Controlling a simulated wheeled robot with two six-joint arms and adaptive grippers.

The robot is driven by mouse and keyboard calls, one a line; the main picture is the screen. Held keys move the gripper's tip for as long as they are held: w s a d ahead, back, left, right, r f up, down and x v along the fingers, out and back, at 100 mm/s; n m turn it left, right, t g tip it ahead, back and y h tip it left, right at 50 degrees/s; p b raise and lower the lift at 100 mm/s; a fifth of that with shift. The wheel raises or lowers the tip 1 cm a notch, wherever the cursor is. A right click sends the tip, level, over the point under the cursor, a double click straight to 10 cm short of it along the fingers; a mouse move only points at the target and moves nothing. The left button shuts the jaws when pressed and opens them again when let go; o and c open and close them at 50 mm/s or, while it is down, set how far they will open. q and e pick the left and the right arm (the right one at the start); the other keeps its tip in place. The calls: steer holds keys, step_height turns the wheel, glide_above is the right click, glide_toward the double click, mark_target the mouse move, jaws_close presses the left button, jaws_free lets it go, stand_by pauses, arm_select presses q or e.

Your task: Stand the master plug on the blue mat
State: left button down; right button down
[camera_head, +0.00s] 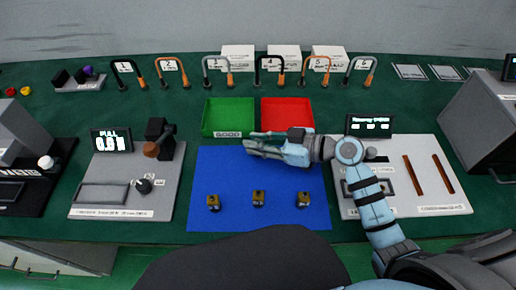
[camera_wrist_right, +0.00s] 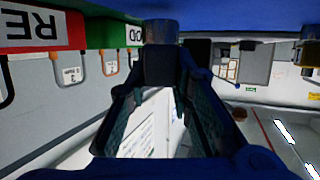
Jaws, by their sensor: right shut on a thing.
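My right gripper (camera_head: 252,142) is above the far part of the blue mat (camera_head: 235,175), pointing left. In the right wrist view it is shut on the master plug (camera_wrist_right: 160,65), a dark body with a grey round end. That view is upside down, and the round end overlaps the blue mat at the top edge. I cannot tell if the plug touches the mat. In the head view the fingers hide most of the plug. My left gripper is not in view.
Several small brown plugs, including a middle one (camera_head: 258,198), stand along the mat's near part. A green tray (camera_head: 206,117) and a red tray (camera_head: 309,114) lie behind it. Grey test panels flank the mat, left (camera_head: 100,170) and right (camera_head: 425,160).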

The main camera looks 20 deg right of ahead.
steer(key=shift+f, duration=0.5)
steer(key=shift+r, duration=0.1)
